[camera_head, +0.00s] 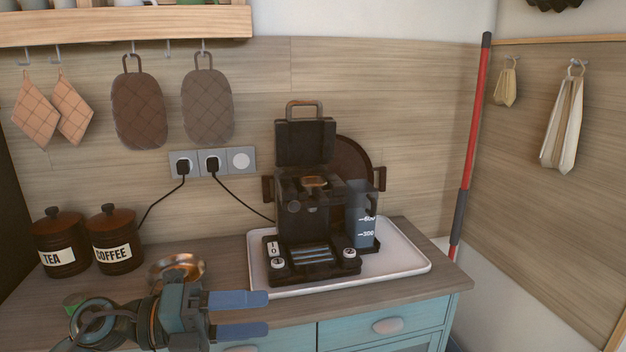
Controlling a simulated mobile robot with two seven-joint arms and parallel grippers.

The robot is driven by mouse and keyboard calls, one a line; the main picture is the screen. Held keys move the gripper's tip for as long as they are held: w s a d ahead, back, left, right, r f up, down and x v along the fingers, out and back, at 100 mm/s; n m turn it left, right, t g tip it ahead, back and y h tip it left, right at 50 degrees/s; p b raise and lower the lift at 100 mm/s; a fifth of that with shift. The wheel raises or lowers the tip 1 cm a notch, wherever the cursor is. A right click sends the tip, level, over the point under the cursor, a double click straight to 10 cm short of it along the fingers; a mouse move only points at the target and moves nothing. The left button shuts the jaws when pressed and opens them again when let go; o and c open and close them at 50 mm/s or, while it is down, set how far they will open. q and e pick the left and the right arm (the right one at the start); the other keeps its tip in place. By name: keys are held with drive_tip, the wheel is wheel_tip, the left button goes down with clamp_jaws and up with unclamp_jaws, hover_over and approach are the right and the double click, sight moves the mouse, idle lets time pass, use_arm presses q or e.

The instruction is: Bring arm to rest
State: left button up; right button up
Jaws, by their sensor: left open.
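My left gripper (240,315) reaches in from the lower left, in front of the counter's front edge. Its two blue fingers point right and are spread apart, with nothing between them. My right gripper does not show in the head view.
A black coffee machine (303,205) with its lid raised stands on a white tray (408,262), right of the gripper. A copper bowl (178,268) is just behind the gripper. TEA (60,243) and COFFEE (114,240) jars stand at the left. Blue drawers (385,327) are below.

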use_arm(q)
drive_tip(key=s+a+f+n+t+y+p, duration=0.1)
drive_tip(key=a+f+n+t+y, duration=0.2)
drive_tip(key=f+n+t+y, duration=0.75)
drive_tip(key=s+a+f+n+t, duration=0.1)
drive_tip(key=a+f+n+t, duration=0.35)
drive_tip(key=n, duration=1.35)
drive_tip(key=s+d+f+n+g+y, duration=0.2)
drive_tip(key=s+f+n+g, duration=0.4)
drive_tip(key=s+f, duration=0.5)
wheel_tip(320, 180, down, 4)
drive_tip(key=shift+s+d+r+g+y+p, duration=0.2)
drive_tip(key=shift+s+g+y+p, duration=0.3)
drive_tip(key=shift+g, duration=0.4)
drive_tip(key=shift+w, duration=0.1)
drive_tip(key=shift+c, duration=0.4)
